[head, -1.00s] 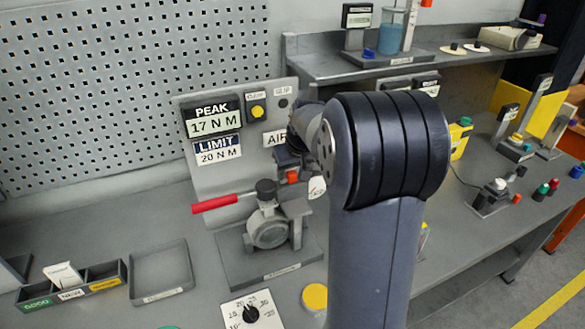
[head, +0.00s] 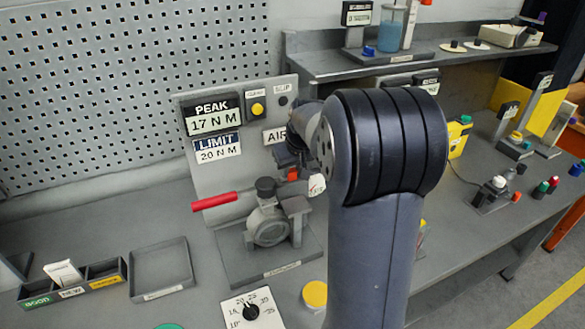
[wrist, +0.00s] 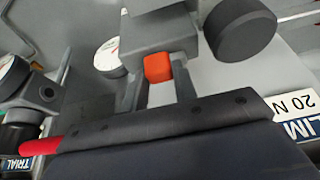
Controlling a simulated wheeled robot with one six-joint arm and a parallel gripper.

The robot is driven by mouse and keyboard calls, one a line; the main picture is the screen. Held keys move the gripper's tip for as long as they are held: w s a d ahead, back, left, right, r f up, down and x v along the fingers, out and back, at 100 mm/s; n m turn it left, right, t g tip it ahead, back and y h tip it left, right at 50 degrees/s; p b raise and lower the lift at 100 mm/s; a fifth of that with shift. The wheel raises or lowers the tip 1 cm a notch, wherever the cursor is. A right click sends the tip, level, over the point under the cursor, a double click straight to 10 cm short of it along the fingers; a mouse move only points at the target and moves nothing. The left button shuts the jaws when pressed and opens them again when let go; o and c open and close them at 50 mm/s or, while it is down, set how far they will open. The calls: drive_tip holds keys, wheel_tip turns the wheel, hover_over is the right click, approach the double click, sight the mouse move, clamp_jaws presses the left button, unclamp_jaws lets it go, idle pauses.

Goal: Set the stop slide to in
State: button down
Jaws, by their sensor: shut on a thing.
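An orange block (wrist: 158,68), probably the stop slide's knob, sits under a grey housing (wrist: 160,35) in the wrist view. My gripper (wrist: 158,84) has one finger on each side of the block and is shut on it. In the head view the orange block (head: 292,174) shows as a small patch beside the valve actuator (head: 268,228). My arm hides much of the gripper there. No in or out marking of the slide is readable.
A red-handled lever (head: 213,201) sticks out left of the actuator. A panel (head: 195,170) with PEAK 17 N M and LIMIT 20 N M signs stands behind. An empty tray (head: 160,292) and a yellow-topped button (head: 315,294) lie in front.

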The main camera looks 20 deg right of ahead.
drive_tip(key=shift+a, duration=0.1)
drive_tip(key=shift+a+b, duration=0.3)
drive_tip(key=shift+a, duration=0.35)
drive_tip(key=c, duration=1.1)
unclamp_jaws()
drive_tip(key=b+v, duration=0.1)
drive_tip(key=v, duration=0.9)
drive_tip(key=shift+s+r+b, duration=0.2)
drive_tip(key=shift+r+b, duration=0.15)
drive_tip(key=shift+b, duration=0.05)
